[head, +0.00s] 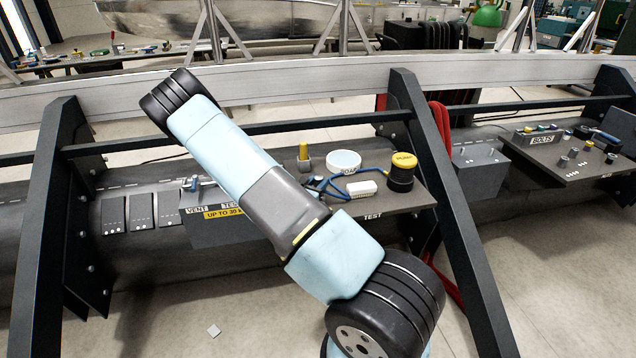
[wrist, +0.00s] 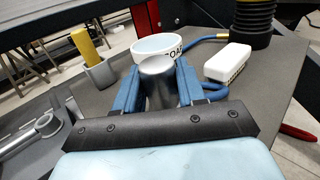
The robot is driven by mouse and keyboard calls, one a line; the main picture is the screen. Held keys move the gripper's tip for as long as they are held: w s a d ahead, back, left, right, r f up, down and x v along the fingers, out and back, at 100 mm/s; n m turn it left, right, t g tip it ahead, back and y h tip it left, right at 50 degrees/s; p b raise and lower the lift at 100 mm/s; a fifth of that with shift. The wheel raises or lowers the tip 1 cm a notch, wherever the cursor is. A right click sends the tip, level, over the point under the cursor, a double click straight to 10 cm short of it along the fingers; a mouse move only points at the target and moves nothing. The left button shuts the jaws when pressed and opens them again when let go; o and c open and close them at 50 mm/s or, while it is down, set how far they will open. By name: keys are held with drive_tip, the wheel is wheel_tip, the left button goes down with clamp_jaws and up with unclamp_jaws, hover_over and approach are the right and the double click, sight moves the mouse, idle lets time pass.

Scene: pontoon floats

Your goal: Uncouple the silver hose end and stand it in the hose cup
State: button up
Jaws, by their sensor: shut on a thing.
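My gripper (wrist: 158,84) is shut on a silver cylinder (wrist: 158,68), which looks like the silver hose end. Its lower part is hidden by the gripper body, so I cannot tell whether it is coupled. A blue hose (wrist: 212,92) shows beside the right finger; it also shows in the head view (head: 318,186). A small grey cup (wrist: 98,74) with a yellow-topped piece (wrist: 83,42) in it stands to the left of my gripper. I cannot tell if this is the hose cup. In the head view my arm hides the gripper.
A white round dish (wrist: 160,46) with partly hidden lettering stands just behind the held cylinder. A white box (wrist: 228,62) and a black, yellow-topped cylinder (head: 402,170) stand to the right on the grey shelf (head: 400,203). A slanted black frame post (head: 450,200) is close by.

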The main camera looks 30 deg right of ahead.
drive_tip(key=shift+f, duration=0.7)
drive_tip(key=o, duration=1.2)
drive_tip(key=v, duration=1.3)
drive_tip(key=shift+s+a, duration=0.2)
drive_tip(key=shift+a, duration=0.1)
